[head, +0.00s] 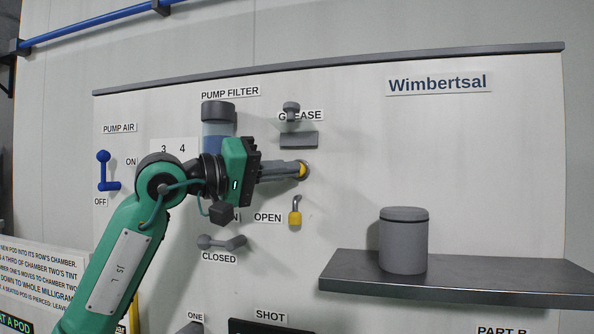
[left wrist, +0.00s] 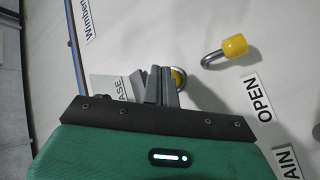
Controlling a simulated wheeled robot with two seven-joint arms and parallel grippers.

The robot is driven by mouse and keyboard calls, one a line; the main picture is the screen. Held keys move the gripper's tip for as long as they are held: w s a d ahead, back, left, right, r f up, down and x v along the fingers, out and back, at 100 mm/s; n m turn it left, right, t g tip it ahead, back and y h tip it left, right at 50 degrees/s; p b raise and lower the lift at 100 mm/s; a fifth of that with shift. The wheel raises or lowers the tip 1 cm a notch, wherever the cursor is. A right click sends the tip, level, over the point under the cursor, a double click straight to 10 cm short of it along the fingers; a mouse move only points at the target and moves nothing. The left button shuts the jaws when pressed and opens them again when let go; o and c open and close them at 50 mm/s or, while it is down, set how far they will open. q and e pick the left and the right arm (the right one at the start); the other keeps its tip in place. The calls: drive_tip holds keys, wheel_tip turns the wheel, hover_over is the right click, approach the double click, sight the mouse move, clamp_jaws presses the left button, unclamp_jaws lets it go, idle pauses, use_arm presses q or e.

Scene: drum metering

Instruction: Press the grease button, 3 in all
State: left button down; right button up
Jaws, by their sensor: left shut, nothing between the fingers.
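The yellow grease button (head: 304,171) sits in a dark round ring on the white panel, below the GREASE label (head: 313,115). My left gripper (head: 297,169) is shut and empty. Its fingertips are at the button and cover its left part in the head view; I cannot tell whether they touch or press it. In the left wrist view the shut fingers (left wrist: 156,80) stand in front of the button (left wrist: 179,76), which shows partly behind them. My right gripper is not in view.
A pump filter (head: 219,115) and a blue lever (head: 103,170) are to the left. A grey canister (head: 404,242) stands on a dark shelf (head: 460,283) at right.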

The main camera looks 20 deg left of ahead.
use_arm(q)
drive_tip(key=shift+w, duration=0.35)
drive_tip(key=shift+w, duration=0.45)
idle(0.7)
drive_tip(key=shift+s, duration=0.1)
drive_tip(key=shift+s+b, duration=0.35)
drive_tip(key=shift+s, duration=0.45)
drive_tip(key=shift+s+a+b, duration=0.1)
drive_tip(key=shift+s+b, duration=0.95)
drive_tip(key=shift+s, duration=1.45)
idle(0.8)
